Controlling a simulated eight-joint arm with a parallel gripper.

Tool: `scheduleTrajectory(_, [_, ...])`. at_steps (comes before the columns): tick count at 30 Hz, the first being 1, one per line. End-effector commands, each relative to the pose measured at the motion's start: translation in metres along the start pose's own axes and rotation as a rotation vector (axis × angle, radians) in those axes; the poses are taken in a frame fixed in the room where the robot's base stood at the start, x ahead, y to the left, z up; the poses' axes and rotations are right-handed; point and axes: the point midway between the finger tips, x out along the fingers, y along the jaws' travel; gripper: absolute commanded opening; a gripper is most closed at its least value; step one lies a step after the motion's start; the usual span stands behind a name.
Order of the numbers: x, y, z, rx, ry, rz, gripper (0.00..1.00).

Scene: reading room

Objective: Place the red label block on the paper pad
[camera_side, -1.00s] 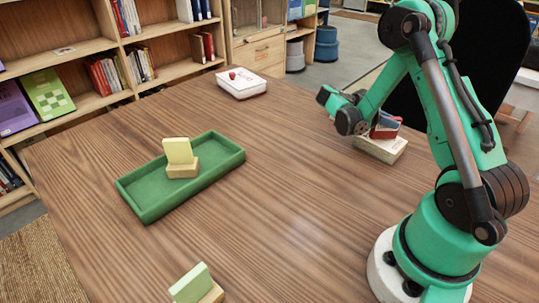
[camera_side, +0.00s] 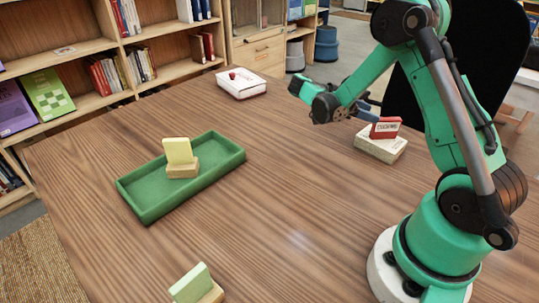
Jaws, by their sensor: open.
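The red label block (camera_side: 385,128), with white-backed lettering on its face, stands upright on a cream, pad-like block (camera_side: 380,148) at the right of the table. That cream block has faint print on its side and looks like the paper pad. My gripper (camera_side: 368,108) is open, just behind and above the red block to the left. It looks apart from the block. Its fingertips are small and partly hidden by my arm.
A green tray (camera_side: 148,209) holds a yellow block (camera_side: 178,150) on a wooden base. A pale green block (camera_side: 190,283) stands at the front edge. A white box-like thing (camera_side: 241,86) with a red top piece lies at the back. The table's middle is clear.

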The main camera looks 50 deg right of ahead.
Motion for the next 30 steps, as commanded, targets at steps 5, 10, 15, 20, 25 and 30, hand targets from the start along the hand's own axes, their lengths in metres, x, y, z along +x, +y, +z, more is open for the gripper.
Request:
scheduleTrajectory(5, [-0.019, -0.001, -0.003, -0.104, -0.052, -0.056, 0.51])
scheduleTrajectory(10, [-0.053, 0.005, -0.006, -0.491, -0.228, -0.299, 0.51])
scheduleTrajectory(15, [-0.1, 0.031, 0.001, -0.933, -0.376, -0.696, 0.51])
scheduleTrajectory(20, [-0.142, 0.072, 0.011, -1.251, -0.418, -1.13, 0.51])
scheduleTrajectory(25, [-0.176, 0.115, 0.019, -1.427, -0.368, -1.556, 0.51])
scheduleTrajectory(30, [-0.193, 0.139, 0.023, -1.468, -0.297, -1.801, 0.51])
